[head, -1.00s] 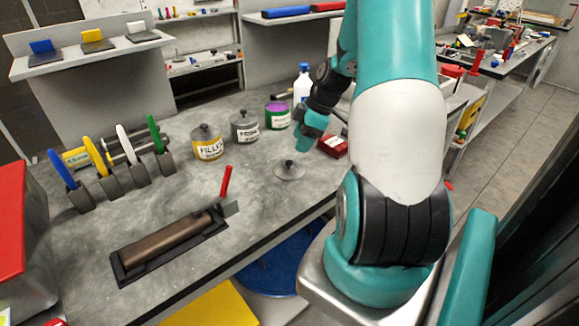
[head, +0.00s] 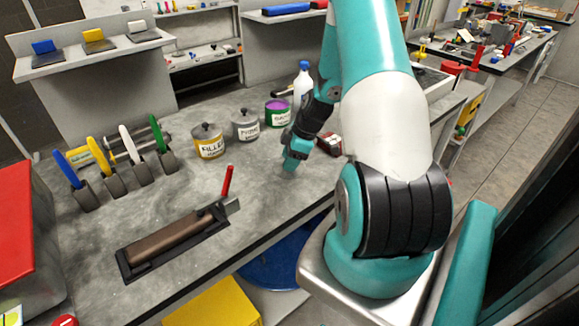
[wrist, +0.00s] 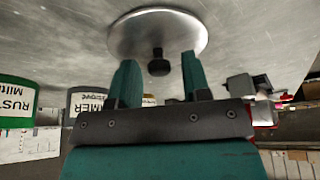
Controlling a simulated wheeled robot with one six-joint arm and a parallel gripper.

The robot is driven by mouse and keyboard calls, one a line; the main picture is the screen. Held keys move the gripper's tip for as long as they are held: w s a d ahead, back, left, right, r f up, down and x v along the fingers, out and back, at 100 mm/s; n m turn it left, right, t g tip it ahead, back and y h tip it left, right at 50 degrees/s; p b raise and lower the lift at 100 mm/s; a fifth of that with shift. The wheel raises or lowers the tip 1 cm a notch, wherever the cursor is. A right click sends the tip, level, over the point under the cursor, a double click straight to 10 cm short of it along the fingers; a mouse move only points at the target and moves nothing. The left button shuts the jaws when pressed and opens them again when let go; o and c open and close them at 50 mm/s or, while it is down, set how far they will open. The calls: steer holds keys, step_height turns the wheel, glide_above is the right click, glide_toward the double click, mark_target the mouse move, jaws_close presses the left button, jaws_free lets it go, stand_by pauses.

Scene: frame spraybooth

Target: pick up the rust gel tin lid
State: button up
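The rust gel tin lid (wrist: 185,37) is a round grey metal disc with a dark knob (wrist: 158,64), lying on the bench top. It shows in the wrist view, which appears upside down. My gripper (wrist: 160,60) is open, with its two teal fingertips on either side of the knob; I cannot tell whether they touch it. In the head view my gripper (head: 288,168) is low over the bench and hides the lid. The green-labelled tin marked RUST (wrist: 15,100) stands at the left of the wrist view. In the head view it is the tin with a purple top (head: 278,112).
A yellow filler tin (head: 208,142) and a grey primer tin (head: 245,126) stand behind, both lidded. A white bottle (head: 303,80) and a red object (head: 329,145) are close to my arm. A sanding tool (head: 175,238) lies on the front bench. Grey bench left of my gripper is clear.

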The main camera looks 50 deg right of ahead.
jaws_close()
steer(key=shift+r, duration=0.1)
